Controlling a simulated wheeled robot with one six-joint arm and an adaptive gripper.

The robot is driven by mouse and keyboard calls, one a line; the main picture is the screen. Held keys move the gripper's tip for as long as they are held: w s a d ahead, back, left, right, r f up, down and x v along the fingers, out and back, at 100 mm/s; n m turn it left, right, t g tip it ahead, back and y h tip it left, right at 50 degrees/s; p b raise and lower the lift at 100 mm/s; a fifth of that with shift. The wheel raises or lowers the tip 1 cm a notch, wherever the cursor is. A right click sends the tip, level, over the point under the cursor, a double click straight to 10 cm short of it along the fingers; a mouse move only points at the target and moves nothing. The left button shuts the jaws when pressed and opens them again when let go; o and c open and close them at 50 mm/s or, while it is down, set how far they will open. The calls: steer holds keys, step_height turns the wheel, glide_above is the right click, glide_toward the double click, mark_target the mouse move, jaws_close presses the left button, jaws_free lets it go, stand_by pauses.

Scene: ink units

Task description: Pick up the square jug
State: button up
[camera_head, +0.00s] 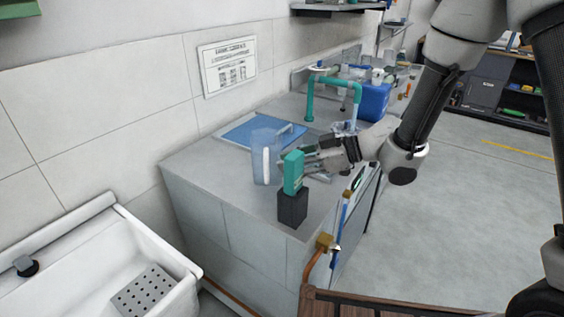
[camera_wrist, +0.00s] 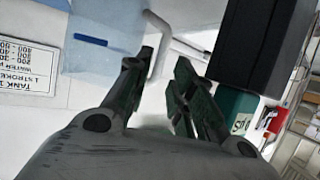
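The square jug (camera_head: 264,158) is a clear, pale-blue vessel with a white handle. It stands upright on the grey counter near its left end. In the wrist view, a pale translucent body (camera_wrist: 105,30) at the upper left looks like this jug. My gripper (camera_head: 308,161) is to the right of the jug, with the teal-and-black object partly in front. In the wrist view my gripper (camera_wrist: 160,66) has its two dark fingers apart, with nothing held between them. The fingertips point towards the jug's handle side; the exact gap cannot be told.
The teal object (camera_head: 293,172) with a black base (camera_head: 292,207) stands close beside my gripper. A blue tray (camera_head: 262,132) lies behind the jug. A teal faucet (camera_head: 333,82) and a blue bin (camera_head: 374,103) are farther back. A white sink (camera_head: 110,255) is at the lower left.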

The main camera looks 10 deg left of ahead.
mark_target(267, 179)
steer(key=x, duration=0.7)
steer(key=shift+c, duration=0.2)
jaws_close()
